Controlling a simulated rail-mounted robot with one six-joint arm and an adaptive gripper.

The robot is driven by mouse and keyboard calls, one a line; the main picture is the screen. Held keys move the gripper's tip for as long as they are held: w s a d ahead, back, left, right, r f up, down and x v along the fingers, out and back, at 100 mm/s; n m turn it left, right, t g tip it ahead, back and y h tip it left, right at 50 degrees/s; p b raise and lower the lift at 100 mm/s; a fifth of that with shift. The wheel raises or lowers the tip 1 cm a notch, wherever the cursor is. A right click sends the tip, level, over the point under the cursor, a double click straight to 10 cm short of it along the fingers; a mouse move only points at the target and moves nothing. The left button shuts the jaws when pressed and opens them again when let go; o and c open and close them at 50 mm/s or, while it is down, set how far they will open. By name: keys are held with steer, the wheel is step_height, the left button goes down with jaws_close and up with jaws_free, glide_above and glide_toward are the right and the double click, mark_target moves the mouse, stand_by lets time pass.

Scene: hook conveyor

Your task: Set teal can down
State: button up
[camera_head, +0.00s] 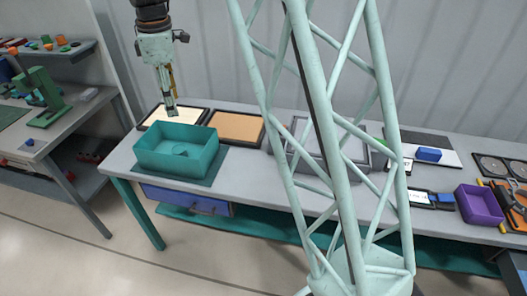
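My gripper (171,108) hangs pointing down at the left end of the workbench, over the beige-topped black-framed tray and just behind the teal bin's back wall in the picture. Its fingers look close together, but they are too small to tell whether they are open or shut. An open teal bin (161,161) stands on a dark teal mat (208,178). A small rounded teal shape (181,152) shows on the bin's floor; it may be the teal can, partly hidden by the front wall. I see no clear can between the fingers.
A beige-topped tray (153,117) and a tan-topped tray (236,127) lie behind the bin. A grey tray (318,140) is partly hidden by my lattice column. A green press (45,98) stands on the left bench.

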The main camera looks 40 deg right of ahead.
steer(key=s+r+m+t, duration=0.1)
steer(key=s+r+m, duration=0.1)
steer(key=s+r, duration=0.45)
steer(key=s+r+m, duration=0.3)
steer(key=s+r, duration=0.1)
steer(key=s, duration=0.6)
steer(key=s+r+m+t, duration=0.1)
steer(key=s+r+m, duration=0.1)
steer(key=s+r, duration=0.55)
steer(key=s+f+m, duration=0.3)
steer(key=s+m, duration=0.3)
steer(key=s, duration=2)
steer(key=shift+s+m+t, duration=0.3)
steer(key=shift+m+t, duration=0.1)
steer(key=shift+f, duration=0.15)
step_height(320, 180, down, 8)
steer(key=b, duration=0.8)
steer(key=shift+r, duration=0.25)
